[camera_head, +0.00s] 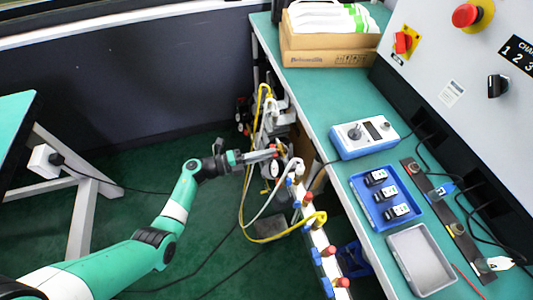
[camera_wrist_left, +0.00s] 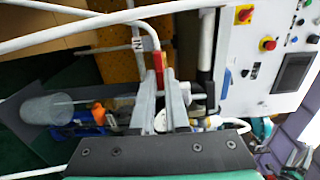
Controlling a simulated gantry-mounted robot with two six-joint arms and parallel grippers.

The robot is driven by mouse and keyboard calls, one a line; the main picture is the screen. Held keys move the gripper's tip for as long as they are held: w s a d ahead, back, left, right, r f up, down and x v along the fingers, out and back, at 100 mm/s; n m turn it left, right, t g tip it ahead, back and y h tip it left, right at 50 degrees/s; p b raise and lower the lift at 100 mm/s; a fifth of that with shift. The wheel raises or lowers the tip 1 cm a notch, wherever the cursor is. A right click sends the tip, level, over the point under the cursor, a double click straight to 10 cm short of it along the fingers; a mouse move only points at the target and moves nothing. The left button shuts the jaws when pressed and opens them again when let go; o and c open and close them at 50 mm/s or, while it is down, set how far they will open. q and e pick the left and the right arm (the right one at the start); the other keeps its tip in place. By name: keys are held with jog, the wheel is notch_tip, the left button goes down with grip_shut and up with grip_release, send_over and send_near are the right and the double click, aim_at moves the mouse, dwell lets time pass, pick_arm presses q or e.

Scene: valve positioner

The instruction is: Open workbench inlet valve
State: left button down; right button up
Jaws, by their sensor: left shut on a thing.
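My left gripper (camera_head: 265,154) reaches in from the left to the valves and hoses beside the workbench. In the left wrist view its two long fingers (camera_wrist_left: 160,100) are close together, with a narrow red handle (camera_wrist_left: 158,68) between them. The gripper is shut on this red handle. In the head view the handle is small and partly hidden by the fingertips. A round gauge (camera_head: 274,170) sits just below the fingertips. My right gripper is in neither view.
The green workbench (camera_head: 310,95) bears a blue tray (camera_head: 362,205), a grey tray (camera_head: 392,243) and a white meter (camera_head: 350,140). Yellow hoses (camera_head: 241,205) hang close to the gripper. A pipe with blue and red fittings (camera_head: 318,240) runs along the bench edge.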

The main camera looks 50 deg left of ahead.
pick_arm(q)
jog(key=c, duration=0.9)
grip_release()
jog(key=p+v, duration=0.3)
jog(key=v, duration=0.8)
jog(key=shift+s+a+p, duration=0.2)
jog(key=shift+s+p, duration=0.1)
jog(key=shift+p, duration=0.1)
